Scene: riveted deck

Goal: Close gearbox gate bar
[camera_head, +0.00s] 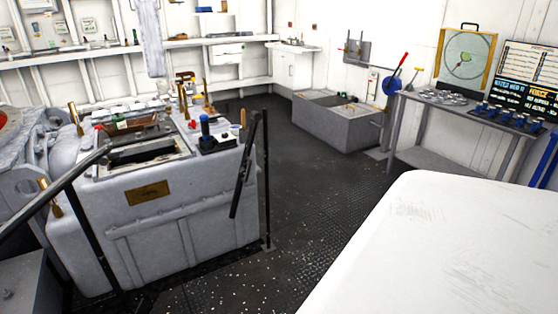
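The grey gearbox (185,225) stands at the left, with an open rectangular hatch in its top and a brass plate on its front. A dark bar (243,170), which looks like the gate bar, slants steeply down in front of the gearbox's right end. Its upper end is near the top of a thin black post (266,190); I cannot tell how they join. Its lower end hangs free above the deck. A black handrail (55,190) with its own post (95,240) stands to the left, and the bar does not span the gap between the posts. My gripper is not in view.
Dark riveted deck (310,195) is open right of the post. A grey box (340,122) stands at the back, and a grey table (440,98) with displays stands at the right.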

